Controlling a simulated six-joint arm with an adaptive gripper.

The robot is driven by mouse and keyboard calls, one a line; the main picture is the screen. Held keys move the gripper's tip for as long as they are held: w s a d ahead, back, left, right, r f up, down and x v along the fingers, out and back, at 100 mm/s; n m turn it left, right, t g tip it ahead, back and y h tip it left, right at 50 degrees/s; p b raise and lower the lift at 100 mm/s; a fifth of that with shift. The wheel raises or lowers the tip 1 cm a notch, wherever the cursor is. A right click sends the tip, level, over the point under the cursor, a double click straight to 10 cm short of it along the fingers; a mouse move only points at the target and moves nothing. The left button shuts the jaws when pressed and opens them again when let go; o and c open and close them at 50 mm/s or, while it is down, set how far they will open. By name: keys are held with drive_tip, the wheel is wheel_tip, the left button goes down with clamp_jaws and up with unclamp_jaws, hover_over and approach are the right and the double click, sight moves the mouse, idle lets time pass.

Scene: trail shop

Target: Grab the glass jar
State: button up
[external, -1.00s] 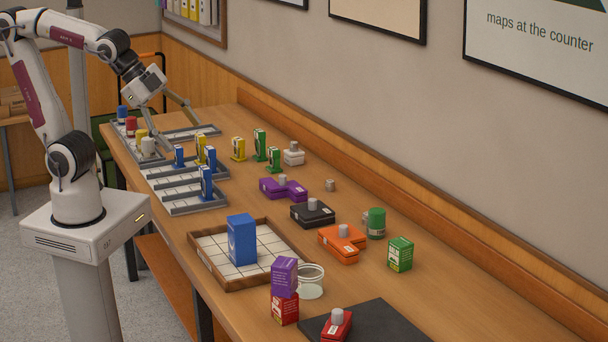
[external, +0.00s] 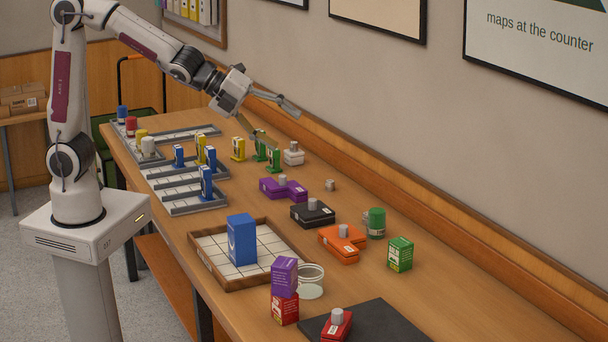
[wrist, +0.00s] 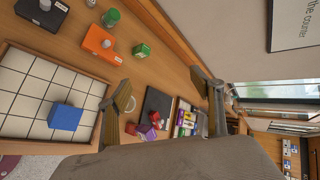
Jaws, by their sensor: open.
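The clear glass jar (external: 311,283) stands on the wooden counter, right of the wooden-framed tiled tray (external: 205,262). A purple box (external: 284,277) on top of a red box (external: 285,308) stands in front of its left edge. In the wrist view a pale ring that looks like the jar's rim (wrist: 131,104) shows just past the left finger, partly hidden. My gripper (external: 277,121) is open and empty, raised over the far part of the counter, well away from the jar. Its spread fingers (wrist: 163,88) also show in the wrist view.
A blue box (external: 242,240) stands on the tiled tray. Orange (external: 338,246), black (external: 312,215) and purple (external: 283,189) cases, a green canister (external: 376,223) and a green box (external: 400,254) line the wall side. A dark mat (external: 385,322) lies at the near end.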

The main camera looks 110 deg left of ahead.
drive_tip(key=w+f+m+t+h, duration=0.1)
drive_tip(key=w+f+m+h, duration=0.1)
drive_tip(key=w+f+m, duration=0.55)
drive_tip(key=m+g+h, duration=0.4)
drive_tip(key=m+h, duration=0.8)
drive_tip(key=m, duration=0.9)
approach(303, 274)
drive_tip(key=x, duration=0.6)
drive_tip(key=shift+a+f, duration=0.15)
drive_tip(key=shift+f, duration=0.05)
drive_tip(key=shift+x, duration=1.3)
